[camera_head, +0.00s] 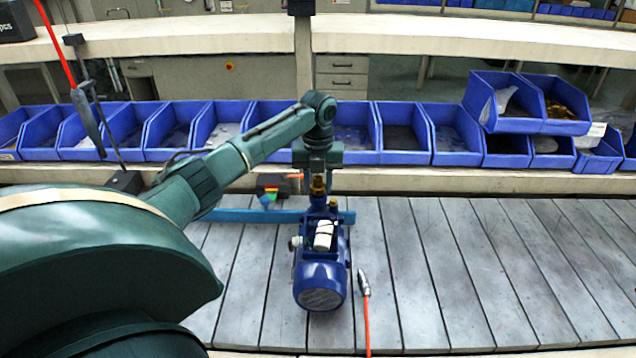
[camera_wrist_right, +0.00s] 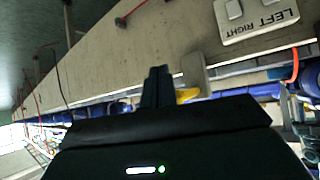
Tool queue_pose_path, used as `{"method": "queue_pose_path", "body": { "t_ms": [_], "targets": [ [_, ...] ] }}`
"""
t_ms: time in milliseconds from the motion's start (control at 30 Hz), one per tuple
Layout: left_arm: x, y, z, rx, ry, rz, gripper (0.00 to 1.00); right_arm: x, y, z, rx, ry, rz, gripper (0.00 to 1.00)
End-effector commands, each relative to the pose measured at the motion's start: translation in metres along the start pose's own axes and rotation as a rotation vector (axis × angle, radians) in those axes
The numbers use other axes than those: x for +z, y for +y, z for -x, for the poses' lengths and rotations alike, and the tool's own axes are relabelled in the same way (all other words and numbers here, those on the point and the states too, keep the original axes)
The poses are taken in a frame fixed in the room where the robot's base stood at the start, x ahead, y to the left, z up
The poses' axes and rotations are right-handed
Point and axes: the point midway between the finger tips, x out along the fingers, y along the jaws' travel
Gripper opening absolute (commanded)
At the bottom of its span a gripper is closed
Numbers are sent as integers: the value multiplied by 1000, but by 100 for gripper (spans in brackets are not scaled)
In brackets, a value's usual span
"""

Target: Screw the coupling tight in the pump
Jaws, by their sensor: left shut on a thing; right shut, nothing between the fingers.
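The blue pump (camera_head: 320,278) stands on the slatted conveyor in the middle of the head view, with white parts on its top. A brass coupling (camera_head: 318,185) stands upright at the pump's far end. My left gripper (camera_head: 318,178) reaches down from above and is shut on the coupling. The fingertips partly hide it, so I cannot tell how deep it sits in the pump. A smaller brass fitting (camera_head: 333,205) is just beside it. My right gripper (camera_wrist_right: 158,85) shows in the right wrist view, shut and empty, away from the pump.
Blue bins (camera_head: 220,128) line the shelf behind the conveyor (camera_head: 470,260). A blue bar (camera_head: 240,215) lies behind the pump. A tool on an orange hose (camera_head: 364,290) lies right of it. A LEFT/RIGHT button panel (camera_wrist_right: 255,18) shows in the wrist view. The conveyor's right side is clear.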

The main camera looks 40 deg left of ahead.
Motion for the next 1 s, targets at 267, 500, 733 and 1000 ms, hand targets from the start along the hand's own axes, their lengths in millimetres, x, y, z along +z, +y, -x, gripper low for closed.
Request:
{"method": "queue_pose_path", "body": {
  "t_ms": [267,500,733,1000],
  "targets": [
    [0,0,-2,0,0,0,11,0,0,0,0,0,0,0],
    [0,0,-5,0,0,0,11,0,0,0,0,0,-1,0],
    [0,0,-4,0,-1,0,52,0,0,0,0,0,-3,0],
    [0,0,-5,0,0,0,59,0,0,0,0,-1,-3,0]
  ]
}}
